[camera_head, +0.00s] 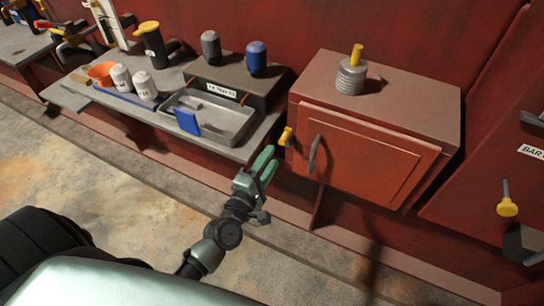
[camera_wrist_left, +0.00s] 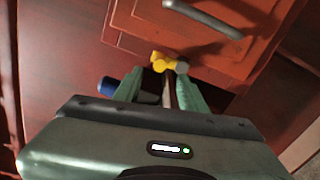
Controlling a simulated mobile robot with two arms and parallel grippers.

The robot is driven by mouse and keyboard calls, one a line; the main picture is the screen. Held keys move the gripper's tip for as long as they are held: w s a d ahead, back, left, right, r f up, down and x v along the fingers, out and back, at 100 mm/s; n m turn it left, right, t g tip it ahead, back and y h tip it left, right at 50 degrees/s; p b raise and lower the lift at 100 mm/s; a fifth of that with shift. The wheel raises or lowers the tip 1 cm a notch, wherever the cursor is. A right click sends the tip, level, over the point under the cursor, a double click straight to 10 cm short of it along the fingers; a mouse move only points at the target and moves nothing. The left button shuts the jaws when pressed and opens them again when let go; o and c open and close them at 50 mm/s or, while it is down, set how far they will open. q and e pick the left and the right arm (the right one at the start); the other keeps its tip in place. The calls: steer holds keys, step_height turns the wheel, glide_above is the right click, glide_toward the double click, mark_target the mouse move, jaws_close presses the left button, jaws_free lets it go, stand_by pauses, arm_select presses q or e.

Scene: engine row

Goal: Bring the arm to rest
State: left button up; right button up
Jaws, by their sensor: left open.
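My left gripper (camera_head: 269,160) is in front of the wall bench, just left of and below the red cabinet (camera_head: 375,88). Its two green fingers are spread, with nothing seen held between them. In the left wrist view the open fingers (camera_wrist_left: 162,78) point toward a yellow knob (camera_wrist_left: 160,61) beyond their tips. The knob also shows in the head view at the cabinet's lower left side (camera_head: 286,137), a little above and right of the fingers. Whether they touch it I cannot tell. My right gripper does not show.
The cabinet door has a grey handle (camera_head: 314,155). A grey tray (camera_head: 228,124) with a blue item (camera_head: 187,121) sits on the shelf (camera_head: 95,99) at left, beside white cans (camera_head: 144,85) and an orange bowl (camera_head: 101,73). The floor (camera_head: 75,165) at lower left is clear.

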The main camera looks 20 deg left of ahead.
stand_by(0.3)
arm_select(q)
steer(key=s+d+f+m+g, duration=0.1)
steer(key=s+f+m+g, duration=0.3)
steer(key=f, duration=0.7)
steer(key=s+f+m+g, duration=0.2)
steer(key=s+f+m, duration=0.3)
steer(key=f, duration=0.7)
steer(key=s+d+f+m+g, duration=0.1)
steer(key=s+f+m+g, duration=0.4)
steer(key=f, duration=0.6)
steer(key=s+a+f+m+g, duration=0.1)
steer(key=s+f+m+g, duration=0.1)
steer(key=s+f, duration=0.3)
steer(key=s+a+f+m+g, duration=0.1)
steer(key=s+f+m+g, duration=0.1)
steer(key=s, duration=1.2)
steer(key=s+a+f+m+g, duration=0.1)
steer(key=s+f+m+g, duration=0.1)
steer(key=s+f+m, duration=0.2)
steer(key=s+f, duration=0.3)
steer(key=s, duration=0.3)
steer(key=shift+a+f+m+y, duration=0.2)
steer(key=shift+f+m+y, duration=0.1)
steer(key=shift+w, duration=0.15)
